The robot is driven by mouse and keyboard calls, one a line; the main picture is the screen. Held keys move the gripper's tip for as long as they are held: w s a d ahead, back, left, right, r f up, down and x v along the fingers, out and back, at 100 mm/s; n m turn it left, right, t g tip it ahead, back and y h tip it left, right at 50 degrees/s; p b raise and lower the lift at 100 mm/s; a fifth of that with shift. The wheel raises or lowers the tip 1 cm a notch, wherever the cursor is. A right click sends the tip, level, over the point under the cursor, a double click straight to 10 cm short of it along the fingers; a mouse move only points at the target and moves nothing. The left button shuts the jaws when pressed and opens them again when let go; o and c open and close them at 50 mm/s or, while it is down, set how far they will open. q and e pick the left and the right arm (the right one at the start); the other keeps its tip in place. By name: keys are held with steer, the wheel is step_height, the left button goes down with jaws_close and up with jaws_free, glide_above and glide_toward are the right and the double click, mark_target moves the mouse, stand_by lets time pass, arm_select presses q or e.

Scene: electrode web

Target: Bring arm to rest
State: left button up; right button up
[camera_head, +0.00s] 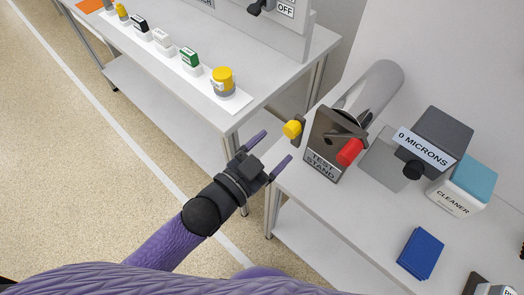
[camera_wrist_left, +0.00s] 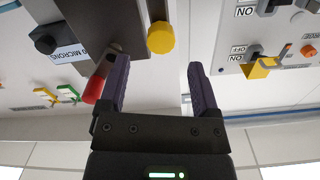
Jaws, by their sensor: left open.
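My left gripper (camera_head: 274,148) is open in the head view, its two purple fingers apart with nothing between them. It hovers at the gap between the two benches, just left of the test stand (camera_head: 322,172). A yellow knob (camera_head: 293,129) on the stand is near the fingertips but apart from them; a red handle (camera_head: 350,152) is further right. In the left wrist view the open fingers (camera_wrist_left: 157,72) also show, with the yellow knob (camera_wrist_left: 161,38) between and beyond them and the red handle (camera_wrist_left: 93,89) to the left. My right gripper is in neither view.
The right bench holds a "0 MICRONS" gauge (camera_head: 435,140), a cleaner box (camera_head: 460,188) and a blue block (camera_head: 421,253). The left bench (camera_head: 225,113) carries a row of small items ending in a yellow-topped one (camera_head: 222,82). Floor (camera_head: 80,180) at left is clear.

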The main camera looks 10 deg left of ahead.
arm_select(q)
steer(key=v, duration=0.4)
steer(key=shift+d, duration=0.1)
steer(key=s+a+f+n+g+y, duration=0.25)
steer(key=a+f+y, duration=0.2)
steer(key=f, duration=0.65)
steer(key=s+a+f+n+g+y, duration=0.25)
steer(key=s+a+f, duration=0.2)
steer(key=f, duration=0.75)
steer(key=s+a+f+n+g+y, duration=0.1)
steer(key=s+f+g, duration=0.3)
steer(key=s, duration=0.6)
steer(key=s+a+f+n+g+y, duration=0.1)
steer(key=s+f+g, duration=0.4)
steer(key=s, duration=0.6)
step_height(320, 180, down, 2)
steer(key=a+y, duration=0.1)
steer(key=a, duration=0.1)
steer(key=shift+s+a+n+y, duration=0.3)
steer(key=shift+a+n+y, duration=0.1)
steer(key=shift+f, duration=0.1)
